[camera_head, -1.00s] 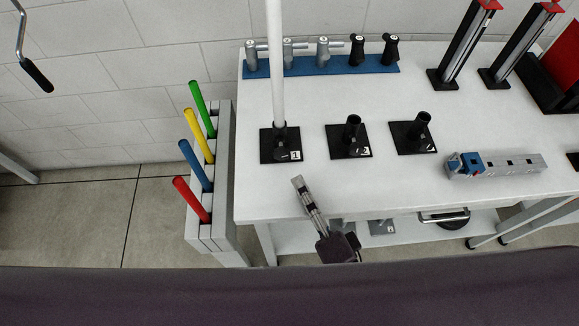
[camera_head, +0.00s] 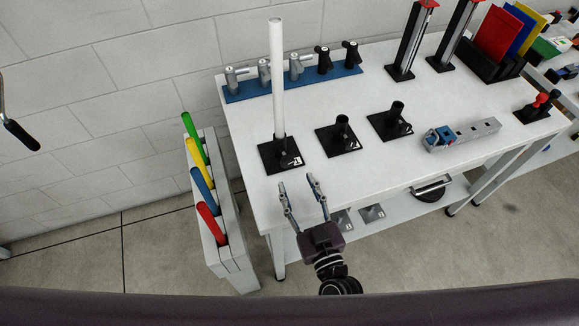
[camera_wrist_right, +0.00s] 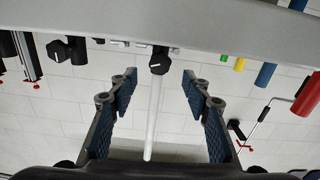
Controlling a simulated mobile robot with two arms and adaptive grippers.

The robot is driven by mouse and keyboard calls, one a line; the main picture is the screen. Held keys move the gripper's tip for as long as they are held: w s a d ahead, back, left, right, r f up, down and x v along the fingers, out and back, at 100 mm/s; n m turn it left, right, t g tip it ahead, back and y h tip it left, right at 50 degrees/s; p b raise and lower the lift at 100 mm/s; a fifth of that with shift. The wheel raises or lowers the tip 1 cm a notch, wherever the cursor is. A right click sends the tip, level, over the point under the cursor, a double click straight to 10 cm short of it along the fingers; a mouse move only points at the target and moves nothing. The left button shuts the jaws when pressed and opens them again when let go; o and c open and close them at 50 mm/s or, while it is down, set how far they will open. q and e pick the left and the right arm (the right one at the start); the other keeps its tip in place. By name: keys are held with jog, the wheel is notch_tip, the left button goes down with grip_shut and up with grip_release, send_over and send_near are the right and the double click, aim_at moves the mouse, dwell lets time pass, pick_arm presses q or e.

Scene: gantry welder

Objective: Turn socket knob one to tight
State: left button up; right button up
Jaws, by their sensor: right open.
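Socket one is a black square base (camera_head: 268,158) with a number label, near the table's front left. A tall white tube (camera_head: 277,80) stands upright in it. In the right wrist view, seen upside down, the socket's black knob (camera_wrist_right: 160,64) has a white mark on its face, and the white tube (camera_wrist_right: 152,125) runs beside it. My right gripper (camera_head: 297,181) is open and empty, just in front of socket one. In the wrist view its fingers (camera_wrist_right: 158,82) spread either side of the knob's line, apart from it. My left gripper is not in view.
Two more black sockets (camera_head: 342,138) (camera_head: 390,122) stand to the right, with a grey block with a blue part (camera_head: 460,135) beyond. A blue rack (camera_head: 292,86) of clamps is behind. A holder (camera_head: 232,235) with coloured rods stands left of the white table (camera_head: 240,165).

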aim_at(288, 164)
jog(key=x, duration=0.3)
jog(key=shift+d+r, duration=0.1)
jog(key=p+x, duration=0.1)
jog(key=x, duration=0.2)
jog(key=shift+w+a, duration=0.25)
jog(key=shift+w, duration=0.25)
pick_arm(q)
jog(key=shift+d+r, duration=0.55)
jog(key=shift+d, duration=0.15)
pick_arm(e)
jog(key=c, duration=1.2)
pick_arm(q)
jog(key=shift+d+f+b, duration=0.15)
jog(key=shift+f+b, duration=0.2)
pick_arm(e)
jog(key=shift+o, duration=0.2)
jog(key=shift+d+m, duration=0.1)
jog(key=shift+m, duration=2.8)
